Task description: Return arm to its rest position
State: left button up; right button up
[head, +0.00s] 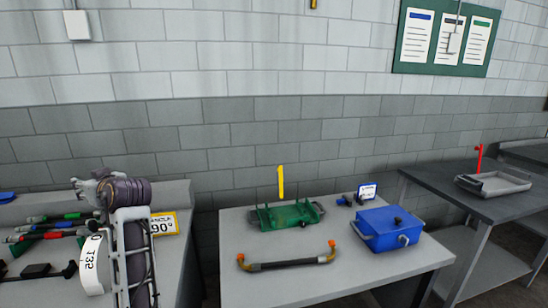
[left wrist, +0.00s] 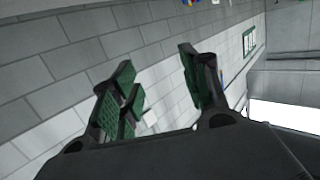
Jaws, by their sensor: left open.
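My left arm rises at the left of the head view, and its gripper (head: 97,187) is held up above the left bench (head: 185,215). In the left wrist view the gripper (left wrist: 160,90) shows two dark fingers with green pads, spread apart with nothing between them. My right gripper is in neither view.
The middle table (head: 330,285) bears a green fixture (head: 285,216), a hose with orange ends (head: 287,263) and a blue box (head: 388,228). Crimper-like tools (head: 50,236) lie on the left bench beside a yellow-edged sign (head: 163,224). A grey tray (head: 493,184) sits on the right table.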

pick_arm(q)
jog(key=s+d+f+m+h, duration=0.3)
jog(key=d+f, duration=0.1)
jog(key=f, duration=0.5)
jog(key=s+d+f+m+h, duration=0.25)
jog(key=d+f, duration=0.25)
jog(key=f, duration=0.4)
jog(key=s+d+f+m+h, duration=0.2)
jog(key=s+d+f+m, duration=0.15)
jog(key=f, duration=0.55)
jog(key=s+d+f+m+g+h, duration=0.2)
jog(key=s+d+f+h, duration=0.1)
jog(key=s+d+f, duration=0.55)
jog(key=s+d+f+m+g+h, duration=0.35)
jog(key=s+d+f, duration=0.25)
jog(key=s, duration=0.5)
notch_tip(320, 180, down, 32)
jog(key=s+a, duration=0.1)
jog(key=a, duration=0.2)
jog(key=s+a+f, duration=0.3)
jog(key=s+f, duration=0.6)
jog(key=s, duration=0.1)
jog(key=s+a+f+g+y+p, duration=0.1)
jog(key=s+a+f, duration=0.3)
jog(key=s+f, duration=0.6)
jog(key=shift+s+a, duration=0.25)
jog(key=shift+s, duration=0.15)
